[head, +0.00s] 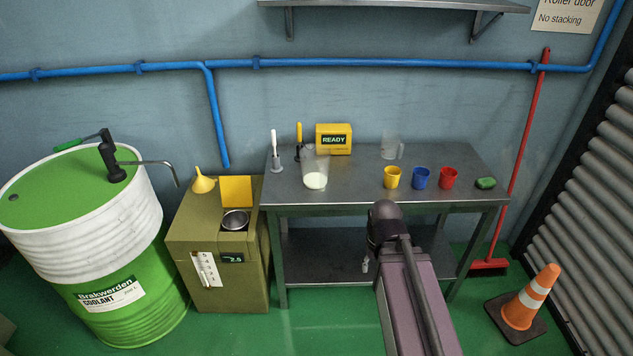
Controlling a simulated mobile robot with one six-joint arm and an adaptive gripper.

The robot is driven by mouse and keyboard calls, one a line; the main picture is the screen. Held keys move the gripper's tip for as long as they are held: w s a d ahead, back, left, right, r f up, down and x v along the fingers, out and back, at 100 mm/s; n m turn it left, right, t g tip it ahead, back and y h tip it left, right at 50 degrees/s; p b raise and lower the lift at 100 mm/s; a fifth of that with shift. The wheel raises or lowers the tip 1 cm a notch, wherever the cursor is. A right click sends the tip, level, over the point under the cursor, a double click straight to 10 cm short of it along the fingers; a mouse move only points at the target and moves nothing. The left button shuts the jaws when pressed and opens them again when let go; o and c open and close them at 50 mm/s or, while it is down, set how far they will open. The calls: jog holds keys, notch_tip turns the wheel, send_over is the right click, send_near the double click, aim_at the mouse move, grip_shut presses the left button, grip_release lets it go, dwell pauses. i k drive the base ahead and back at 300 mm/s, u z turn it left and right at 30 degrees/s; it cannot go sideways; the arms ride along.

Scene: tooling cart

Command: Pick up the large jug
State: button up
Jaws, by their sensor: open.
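The large jug (316,170) is clear and stands upright on the left part of the metal table top, with white at its bottom. A smaller clear jug (390,147) with a handle on its right stands farther back, right of the table's middle. My arm's dark end is at the table's front edge, right of the large jug and apart from it. Only a small grey tip of my gripper (366,264) shows, below the table-top level. The rest is hidden by my arm. It is open, and I see nothing held in it.
The metal table (350,187) also bears yellow (392,177), blue (420,178) and red (448,178) cups and a green item (485,183). A yellow READY box (334,139) stands behind the large jug, upright tools to its left. An olive cabinet (218,280) adjoins the table.

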aim_at(315, 158)
jog(key=z, duration=0.15)
jog(key=k, duration=0.75)
jog(key=u, duration=1.6)
jog(key=i, duration=1.75)
jog(key=u, duration=0.05)
